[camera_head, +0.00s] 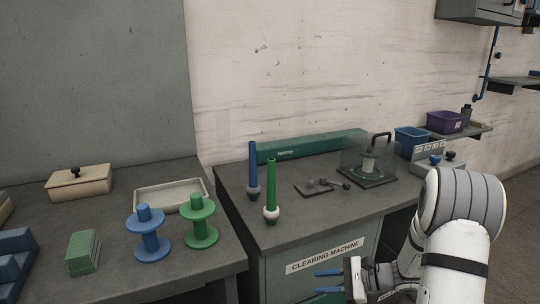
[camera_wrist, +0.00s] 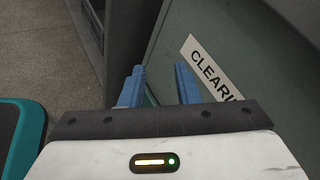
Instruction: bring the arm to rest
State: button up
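My gripper (camera_head: 328,281) is at the lower middle of the head view, in front of the cabinet labelled "CLEARING MACHINE" and below the tabletop. Its two blue fingers are spread apart with nothing between them. The wrist view shows the same open fingers (camera_wrist: 158,88), with the cabinet front and part of its white label (camera_wrist: 211,70) beyond them. My arm is folded at the right of the head view and covers part of the bench's right end.
Blue (camera_head: 149,236) and green (camera_head: 199,224) spools stand on the left table by a pale tray (camera_head: 170,193). A blue rod (camera_head: 253,170) and a green rod (camera_head: 271,186) stand upright on the cabinet top (camera_head: 310,219). A clear-shielded device (camera_head: 371,178) sits behind.

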jog(key=s+a+r+n+g+h+p, duration=0.2)
jog(key=s+r+n+h+p, duration=0.15)
jog(key=s+r, duration=0.4)
jog(key=s+a+r+n+g+h+p, duration=0.25)
jog(key=s+r+n+p, duration=0.25)
jog(key=r, duration=0.5)
jog(key=s+d+r+n+t+h+p, duration=0.1)
jog(key=s+d+r+n+h+p, duration=0.1)
jog(key=r, duration=0.6)
jog(key=s+d+r+n+t+h+p, duration=0.2)
jog(key=s+r+n+h+p, duration=0.3)
jog(key=s+r+p, duration=0.2)
jog(key=shift+s+d+r+n+h+p, duration=0.3)
jog(key=shift+s+r+n+p, duration=0.1)
jog(key=shift+r, duration=0.25)
jog(key=shift+t, duration=0.25)
